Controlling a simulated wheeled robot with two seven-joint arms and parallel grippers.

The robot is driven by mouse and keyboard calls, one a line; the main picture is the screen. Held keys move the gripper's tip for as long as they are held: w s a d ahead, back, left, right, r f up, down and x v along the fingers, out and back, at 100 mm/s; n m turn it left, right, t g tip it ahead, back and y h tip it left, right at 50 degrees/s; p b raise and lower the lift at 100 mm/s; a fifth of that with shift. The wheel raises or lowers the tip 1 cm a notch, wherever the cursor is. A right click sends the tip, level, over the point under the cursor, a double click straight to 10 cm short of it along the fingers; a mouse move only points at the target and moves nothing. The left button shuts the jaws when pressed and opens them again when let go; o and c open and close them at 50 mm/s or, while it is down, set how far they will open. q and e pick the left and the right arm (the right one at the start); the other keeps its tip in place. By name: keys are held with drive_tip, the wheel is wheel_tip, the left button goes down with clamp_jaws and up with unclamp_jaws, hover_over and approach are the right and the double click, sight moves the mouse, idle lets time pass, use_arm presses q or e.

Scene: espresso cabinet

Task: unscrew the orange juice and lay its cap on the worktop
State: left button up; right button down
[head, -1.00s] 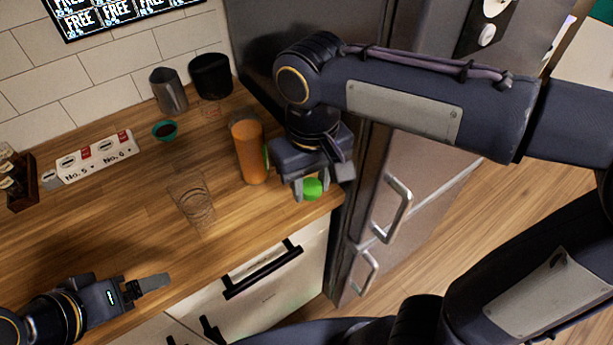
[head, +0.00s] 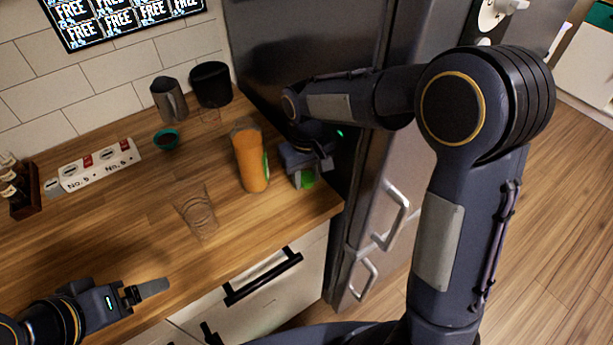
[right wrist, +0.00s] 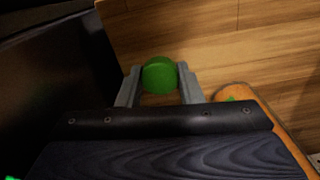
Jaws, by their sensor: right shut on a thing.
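The orange juice (head: 250,162) is an orange bottle with a green patch on its side, upright on the worktop (head: 140,215). Its top shows no cap. The green cap (head: 307,179) is apart from it, to its right, near the worktop's right end. My right gripper (head: 304,181) is shut on the cap. In the right wrist view the cap (right wrist: 159,75) sits between the two grey fingers, over the wood. I cannot tell whether it touches the worktop. My left gripper (head: 150,288) hangs at the front left, away from these things; its opening is unclear.
A clear glass (head: 196,212) stands left of the juice. A small teal bowl (head: 166,140), a metal pitcher (head: 168,98) and a black container (head: 211,84) are behind. A labelled white block (head: 98,164) is at the left. The steel fridge (head: 375,190) borders the worktop's right end.

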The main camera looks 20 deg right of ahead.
sight(307, 177)
drive_tip(key=shift+f, duration=0.45)
drive_tip(key=shift+f, duration=0.15)
drive_tip(key=c, duration=1)
unclamp_jaws()
wheel_tip(307, 177, up, 12)
drive_tip(key=shift+r, duration=0.2)
